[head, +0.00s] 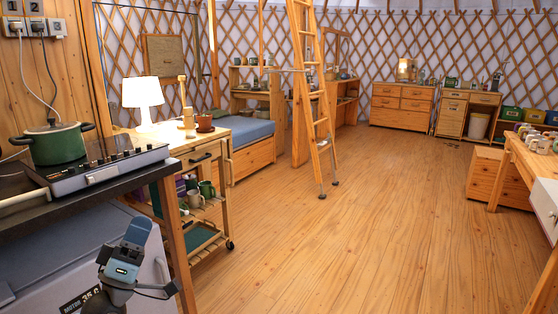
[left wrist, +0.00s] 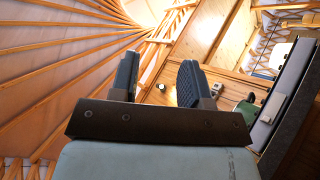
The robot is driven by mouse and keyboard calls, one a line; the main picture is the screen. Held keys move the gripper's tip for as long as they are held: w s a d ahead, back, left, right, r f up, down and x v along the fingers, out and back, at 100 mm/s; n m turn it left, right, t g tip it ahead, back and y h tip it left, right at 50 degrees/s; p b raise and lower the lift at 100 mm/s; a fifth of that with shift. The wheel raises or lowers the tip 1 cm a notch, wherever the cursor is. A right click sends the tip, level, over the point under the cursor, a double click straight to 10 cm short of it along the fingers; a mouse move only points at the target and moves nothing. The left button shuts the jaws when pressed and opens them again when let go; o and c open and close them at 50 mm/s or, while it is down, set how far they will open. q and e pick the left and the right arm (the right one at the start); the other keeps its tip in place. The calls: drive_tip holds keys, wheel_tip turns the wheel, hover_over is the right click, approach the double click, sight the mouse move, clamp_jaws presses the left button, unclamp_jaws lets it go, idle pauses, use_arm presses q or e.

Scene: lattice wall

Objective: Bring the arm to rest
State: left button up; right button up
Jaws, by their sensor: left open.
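My left gripper (head: 139,230) is low at the left of the head view, in front of the grey chest with the blue-grey lid. In the left wrist view its two dark ribbed fingers (left wrist: 160,76) stand apart with nothing between them. The wrist view looks up toward the slatted roof. My left arm is partly cut off by the bottom edge of the head view. My right gripper is not in view.
A dark counter (head: 88,186) holds a hob (head: 105,170) and a green pot (head: 57,143), above and left of the gripper. A wooden trolley (head: 222,205) with mugs and a lamp (head: 143,97) stands beyond. A ladder (head: 314,95) stands mid-room. The floor (head: 370,220) is clear.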

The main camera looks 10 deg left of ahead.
use_arm(q)
drive_tip(key=s+d+f+m+g+h, duration=0.3)
drive_tip(key=s+d+f+m+g, duration=1.05)
drive_tip(key=s+d+f, duration=0.65)
drive_tip(key=w+d+r+n+t+y+p, duration=0.2)
drive_tip(key=w+d+r+n+t+p, duration=0.15)
drive_tip(key=r+n, duration=0.2)
drive_tip(key=s+a+r+m+g+y+p, duration=0.1)
drive_tip(key=s+a+r+g+y+p, duration=0.3)
drive_tip(key=p, duration=2.8)
drive_tip(key=a+r+g, duration=0.1)
drive_tip(key=a+r, duration=0.1)
drive_tip(key=a, duration=0.1)
drive_tip(key=shift+a+r, duration=0.15)
drive_tip(key=shift+a, duration=0.2)
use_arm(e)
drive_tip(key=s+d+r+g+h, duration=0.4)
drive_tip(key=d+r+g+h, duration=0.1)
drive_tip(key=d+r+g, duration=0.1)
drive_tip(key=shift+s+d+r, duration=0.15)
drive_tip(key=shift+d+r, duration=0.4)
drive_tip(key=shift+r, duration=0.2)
use_arm(q)
drive_tip(key=shift+s, duration=0.1)
